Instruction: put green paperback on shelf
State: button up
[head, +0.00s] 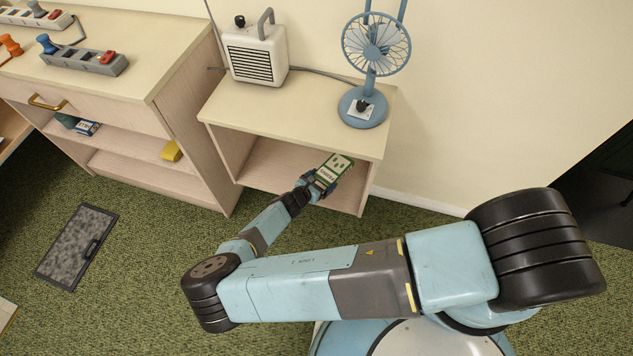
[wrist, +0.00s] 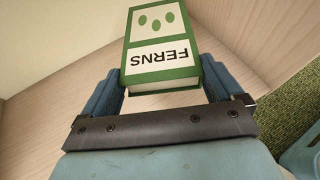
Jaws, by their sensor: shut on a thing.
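The green paperback (head: 335,168) has a white cover panel with green ovals and a title. In the wrist view the paperback (wrist: 161,40) reads "FERNS", upside down. My gripper (head: 323,184) is shut on it, with one blue finger at each side of the book's near end; the gripper also shows in the wrist view (wrist: 162,88). The book is at the open front of the low shelf unit (head: 290,128), below its top board. Whether the book touches the shelf floor (head: 272,165), I cannot tell.
A blue fan (head: 375,60) and a white heater (head: 255,55) stand on the unit's top. A taller cabinet (head: 150,100) to the left holds a yellow object (head: 172,151) and a small blue box (head: 87,128). A grey mat (head: 76,246) lies on green carpet.

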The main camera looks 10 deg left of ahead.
jog(key=shift+s+a+f, duration=0.15)
jog(key=shift+f, duration=1.5)
jog(key=shift+s+a+f, duration=0.1)
jog(key=shift+f, duration=1.5)
jog(key=o, duration=1)
jog(key=shift+o, duration=0.2)
jog(key=v, duration=1.2)
